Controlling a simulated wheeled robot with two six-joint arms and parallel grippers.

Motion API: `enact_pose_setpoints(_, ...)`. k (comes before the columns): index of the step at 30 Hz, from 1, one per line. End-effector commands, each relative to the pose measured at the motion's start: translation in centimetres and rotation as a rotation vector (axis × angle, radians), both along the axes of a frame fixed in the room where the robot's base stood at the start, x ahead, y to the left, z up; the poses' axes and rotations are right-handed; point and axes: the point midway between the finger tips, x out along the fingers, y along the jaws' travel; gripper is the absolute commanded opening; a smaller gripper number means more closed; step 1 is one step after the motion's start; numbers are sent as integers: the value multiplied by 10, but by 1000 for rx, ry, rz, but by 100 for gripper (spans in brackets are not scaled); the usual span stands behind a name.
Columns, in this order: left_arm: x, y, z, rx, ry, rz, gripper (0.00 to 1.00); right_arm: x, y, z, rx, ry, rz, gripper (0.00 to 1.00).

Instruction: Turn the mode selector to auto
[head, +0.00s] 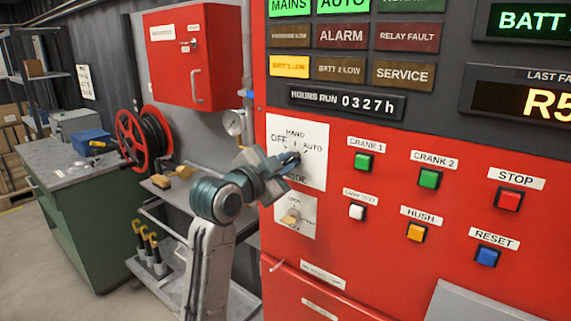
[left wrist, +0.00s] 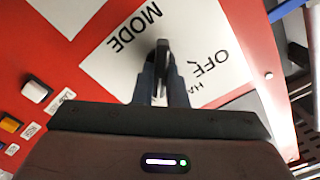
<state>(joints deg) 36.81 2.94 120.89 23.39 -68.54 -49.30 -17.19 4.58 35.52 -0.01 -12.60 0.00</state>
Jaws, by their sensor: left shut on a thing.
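The mode selector is a black knob (left wrist: 162,52) on a white plate (head: 315,140) marked OFF, HAND, AUTO and MODE, on the red panel front. My left gripper (head: 287,164) reaches in from the lower left and covers much of the knob in the head view. In the left wrist view its two fingers (left wrist: 161,82) are shut on the knob, one on each side. The fingers and wrist hide part of the lettering, and I cannot tell exactly which mark the knob points to. My right gripper is not in view.
Below the selector is a smaller switch (head: 291,217) on its own white plate. To its right are the green crank buttons (head: 362,161), the red stop button (head: 508,200) and others. A lit green AUTO lamp (head: 343,5) is above. A grey-topped cabinet (head: 80,172) stands at left.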

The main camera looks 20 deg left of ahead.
Motion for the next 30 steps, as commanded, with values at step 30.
enact_pose_setpoints(30,0,-1,0,117,-43,-1,34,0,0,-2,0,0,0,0)
